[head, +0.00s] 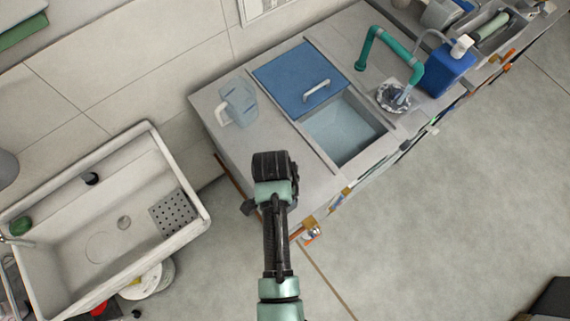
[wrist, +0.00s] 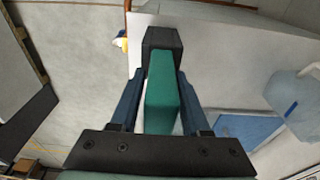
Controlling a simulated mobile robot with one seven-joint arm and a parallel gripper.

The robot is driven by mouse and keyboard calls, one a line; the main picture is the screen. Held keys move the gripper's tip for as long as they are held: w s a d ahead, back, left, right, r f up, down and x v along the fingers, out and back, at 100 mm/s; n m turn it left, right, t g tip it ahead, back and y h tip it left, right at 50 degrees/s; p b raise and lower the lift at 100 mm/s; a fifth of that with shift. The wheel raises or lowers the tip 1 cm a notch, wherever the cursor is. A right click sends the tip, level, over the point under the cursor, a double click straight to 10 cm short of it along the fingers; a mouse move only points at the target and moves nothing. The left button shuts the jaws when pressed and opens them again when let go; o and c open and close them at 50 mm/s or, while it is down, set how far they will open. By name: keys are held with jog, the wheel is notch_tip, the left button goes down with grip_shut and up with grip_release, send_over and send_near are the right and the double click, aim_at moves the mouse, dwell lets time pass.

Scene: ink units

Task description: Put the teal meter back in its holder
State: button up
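The teal meter (wrist: 160,88) is a long teal block with a dark grey end, lying between the two dark blue fingers of my gripper (wrist: 160,72) in the wrist view. The fingers close on its sides near the dark end. I cannot make out a holder for the meter in either view.
On the counter are a clear pitcher (head: 238,102), a blue lid (head: 298,77) with a white handle, an open basin (head: 343,130), a teal tap (head: 385,45) and a blue bottle (head: 449,72). A white sink (head: 65,205) stands left.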

jog(key=shift+o, duration=0.8)
jog(key=r, duration=0.8)
jog(key=a+r+b, duration=0.1)
jog(key=r, duration=0.3)
jog(key=shift+s+a+r, duration=0.1)
jog(key=shift+s+r, duration=0.05)
jog(key=shift+s, duration=0.25)
jog(key=w+r+n+t, duration=0.3)
jog(key=w+r+t, duration=0.4)
jog(key=w+r, duration=0.65)
jog(key=w+r+n+t, duration=0.1)
jog(key=w+r+t, duration=0.15)
jog(key=r, duration=0.65)
jog(key=w+r+n+t, duration=0.2)
jog(key=r+t, duration=0.2)
jog(key=r, duration=0.5)
notch_tip(320, 180, up, 16)
jog(key=s+n+t, duration=0.2)
jog(key=s+t, duration=0.1)
jog(key=t, duration=0.3)
jog(key=s+r+n+t, duration=0.1)
jog(key=s+r+t, duration=0.2)
jog(key=s+r, duration=0.2)
jog(key=s+d+r+n+t, duration=0.1)
jog(key=s+r+t, duration=0.3)
jog(key=r, duration=0.6)
jog(key=shift+s+r+n+y, duration=0.4)
jog(key=shift+s, duration=0.35)
